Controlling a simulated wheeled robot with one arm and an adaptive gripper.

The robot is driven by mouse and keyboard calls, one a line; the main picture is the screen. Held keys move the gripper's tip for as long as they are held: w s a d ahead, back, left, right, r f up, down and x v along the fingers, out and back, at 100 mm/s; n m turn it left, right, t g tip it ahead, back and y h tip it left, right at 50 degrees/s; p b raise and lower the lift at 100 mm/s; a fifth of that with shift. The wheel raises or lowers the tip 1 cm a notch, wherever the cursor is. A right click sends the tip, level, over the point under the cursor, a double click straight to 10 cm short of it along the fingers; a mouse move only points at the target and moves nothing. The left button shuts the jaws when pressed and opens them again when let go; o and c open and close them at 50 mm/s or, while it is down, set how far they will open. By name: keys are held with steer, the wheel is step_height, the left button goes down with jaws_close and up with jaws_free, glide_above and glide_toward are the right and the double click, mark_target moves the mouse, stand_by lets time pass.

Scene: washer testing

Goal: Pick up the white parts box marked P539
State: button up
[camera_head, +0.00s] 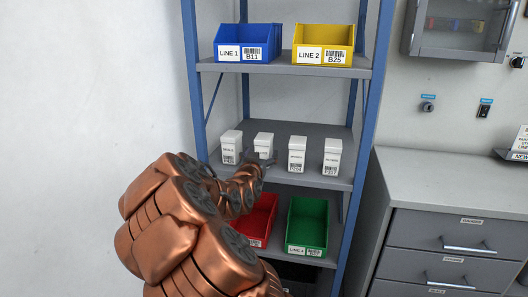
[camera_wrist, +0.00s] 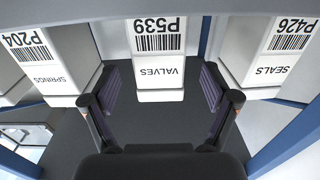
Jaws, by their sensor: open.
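The white parts box marked P539 (camera_wrist: 159,72), labelled VALVES, is in the middle of the wrist view, with its text upside down there. In the head view it is the second white box from the left (camera_head: 264,139) on the middle shelf, its lower part hidden by my gripper (camera_head: 262,158). In the wrist view my gripper (camera_wrist: 157,90) is open, one dark finger to each side of the box's image, with a visible gap on both sides. I cannot tell how far the fingers reach along the box.
The P426 SEALS box (camera_wrist: 270,55) and P204 SPRINGS box (camera_wrist: 55,65) stand close on either side. Another white box (camera_head: 332,157) stands at the shelf's right. Blue (camera_head: 248,43) and yellow (camera_head: 323,45) bins are above, red (camera_head: 258,220) and green (camera_head: 307,226) below. Blue posts frame the rack.

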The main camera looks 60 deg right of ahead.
steer(key=shift+x, duration=2.55)
steer(key=shift+c, duration=0.4)
steer(key=c, duration=1.3)
steer(key=shift+r, duration=0.15)
